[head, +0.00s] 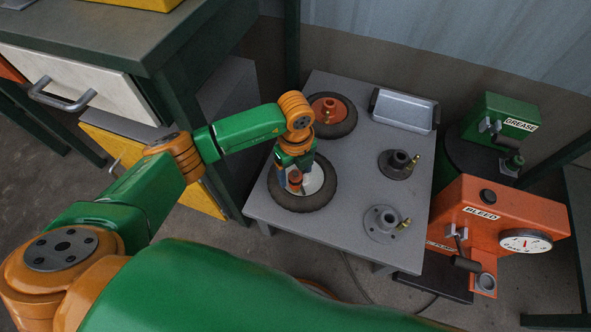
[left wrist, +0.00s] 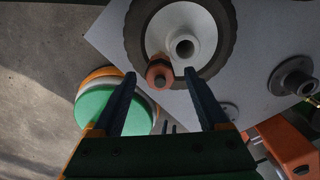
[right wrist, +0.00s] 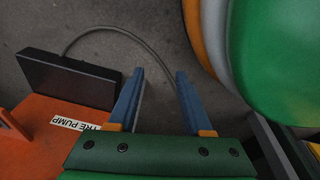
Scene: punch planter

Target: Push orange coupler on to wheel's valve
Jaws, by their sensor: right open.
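The orange coupler (left wrist: 160,68) stands at the white hub (left wrist: 204,24) of the front wheel, beside the hub's central tube (left wrist: 184,47). Whether it is seated on the valve cannot be told, as the valve is hidden. In the head view the coupler (head: 295,177) shows just below my left gripper (head: 292,177), over the wheel with its dark tyre (head: 306,208). In the left wrist view my left gripper (left wrist: 161,76) has its fingers wide apart, one on each side of the coupler, with gaps. My right gripper (right wrist: 160,72) is open and empty above the floor.
The grey table (head: 345,190) also holds a wheel with an orange hub (head: 329,112), a metal tray (head: 403,110) and two hub pieces (head: 397,164) (head: 382,223). The orange pump machine (head: 500,215) stands at right. A hose (right wrist: 110,29) lies near my right gripper.

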